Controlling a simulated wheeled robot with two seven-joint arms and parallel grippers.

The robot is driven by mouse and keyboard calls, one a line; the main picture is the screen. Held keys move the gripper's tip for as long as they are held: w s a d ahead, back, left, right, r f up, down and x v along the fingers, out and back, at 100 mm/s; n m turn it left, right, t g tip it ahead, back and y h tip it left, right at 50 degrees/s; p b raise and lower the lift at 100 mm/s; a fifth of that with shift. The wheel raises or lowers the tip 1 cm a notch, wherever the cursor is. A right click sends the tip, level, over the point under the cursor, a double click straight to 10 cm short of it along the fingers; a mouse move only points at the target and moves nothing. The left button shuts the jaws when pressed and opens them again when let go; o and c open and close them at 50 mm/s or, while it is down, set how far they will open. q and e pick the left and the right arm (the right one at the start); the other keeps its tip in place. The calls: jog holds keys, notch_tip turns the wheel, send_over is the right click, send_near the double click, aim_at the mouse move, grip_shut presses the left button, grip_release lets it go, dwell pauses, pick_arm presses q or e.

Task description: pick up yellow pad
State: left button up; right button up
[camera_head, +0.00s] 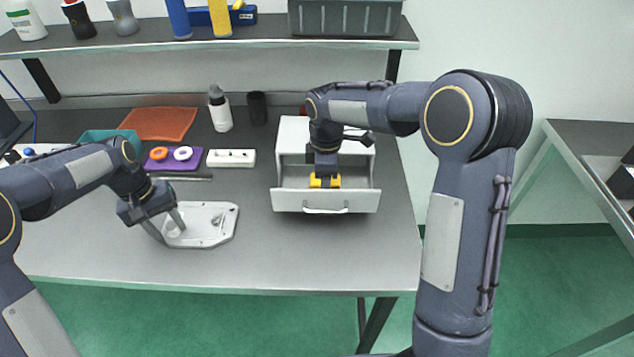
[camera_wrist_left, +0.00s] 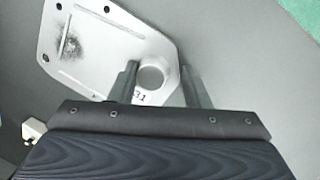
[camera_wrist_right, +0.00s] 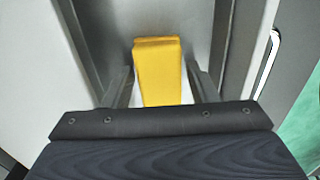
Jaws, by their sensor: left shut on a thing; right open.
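The yellow pad (camera_head: 316,183) lies in the open white drawer (camera_head: 290,201). In the right wrist view the yellow pad (camera_wrist_right: 158,70) stands out as a bright block between the fingers. My right gripper (camera_wrist_right: 160,88) is open, with one finger on either side of the pad and a gap visible at each side. In the head view my right gripper (camera_head: 325,177) reaches down into the drawer and partly hides the pad. My left gripper (camera_head: 168,228) is shut on the silver casting (camera_head: 215,237), at its round hole. The casting (camera_wrist_left: 95,45) also shows in the left wrist view.
The drawer unit (camera_head: 293,133) stands at the back right of the grey table (camera_head: 300,265). A white block (camera_head: 231,158), purple tray (camera_head: 190,165), orange mat (camera_head: 160,122), white bottle (camera_head: 220,110) and black cup (camera_head: 257,108) stand left of it. The table's front middle is clear.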

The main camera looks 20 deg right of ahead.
jog(key=c, duration=0.7)
notch_tip(320, 180, up, 10)
jog(key=shift+r, duration=0.1)
